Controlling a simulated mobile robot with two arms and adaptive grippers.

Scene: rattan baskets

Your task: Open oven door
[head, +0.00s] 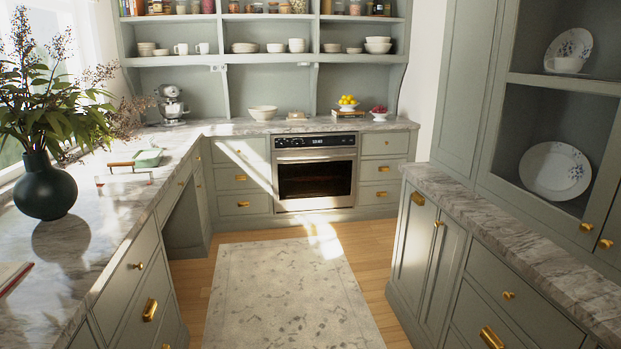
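The oven (314,171) is built into the grey cabinets at the far end of the kitchen. It has a silver front, a dark control panel at the top and a dark glass window. Its door (314,180) is shut, with a horizontal handle bar (315,158) across the upper part. Neither of my grippers shows in the head view.
A patterned rug (290,295) lies on the wooden floor between me and the oven, and the aisle is clear. A marble counter (75,240) with a dark vase (48,188) runs along the left. Cabinets with a marble top (530,248) stand on the right.

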